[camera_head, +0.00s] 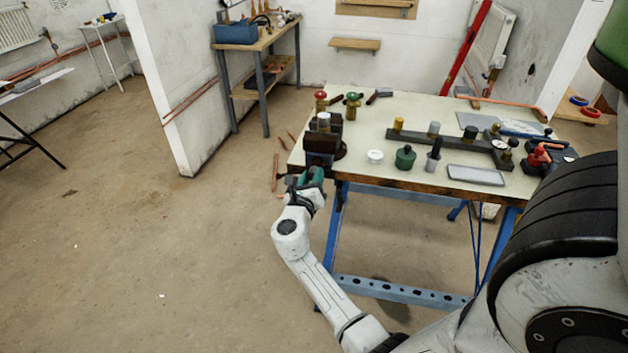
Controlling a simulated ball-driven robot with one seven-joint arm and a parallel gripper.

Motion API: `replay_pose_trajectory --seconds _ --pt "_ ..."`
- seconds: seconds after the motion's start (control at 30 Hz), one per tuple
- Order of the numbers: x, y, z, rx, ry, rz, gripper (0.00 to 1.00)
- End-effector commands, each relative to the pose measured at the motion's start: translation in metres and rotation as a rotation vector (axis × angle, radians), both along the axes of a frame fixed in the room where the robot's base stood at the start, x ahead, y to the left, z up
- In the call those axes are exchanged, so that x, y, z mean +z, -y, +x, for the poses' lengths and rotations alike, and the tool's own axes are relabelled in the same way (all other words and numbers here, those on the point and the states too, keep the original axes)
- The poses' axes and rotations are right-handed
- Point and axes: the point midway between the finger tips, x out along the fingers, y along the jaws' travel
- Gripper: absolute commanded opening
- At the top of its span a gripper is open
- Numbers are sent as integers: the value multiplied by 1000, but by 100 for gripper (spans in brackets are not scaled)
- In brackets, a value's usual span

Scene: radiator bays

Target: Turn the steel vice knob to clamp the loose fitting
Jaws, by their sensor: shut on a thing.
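A dark vice (322,142) stands at the left front corner of the pale workbench (380,165). A fitting with a white top (323,120) stands upright at the vice's jaws; I cannot tell how tightly the jaws hold it. My gripper (313,172) is at the front face of the vice, just off the bench's front edge. It is shut on the steel vice knob, which its fingers and the dark hand mostly hide.
A white round piece (375,156), a green round container (405,157) and a grey tray (476,175) lie right of the vice. Two valve-topped fittings (352,105) stand behind it. A blue bench frame (400,292) is below.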

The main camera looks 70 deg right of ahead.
Motion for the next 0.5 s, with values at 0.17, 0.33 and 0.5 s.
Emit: replay_pose_trajectory --seconds 0.17,0.33,0.5 --pt "-6 -1 0 1 215 14 0" --pt "-6 -1 0 2 413 31 0" --pt "-6 -1 0 1 606 47 0"
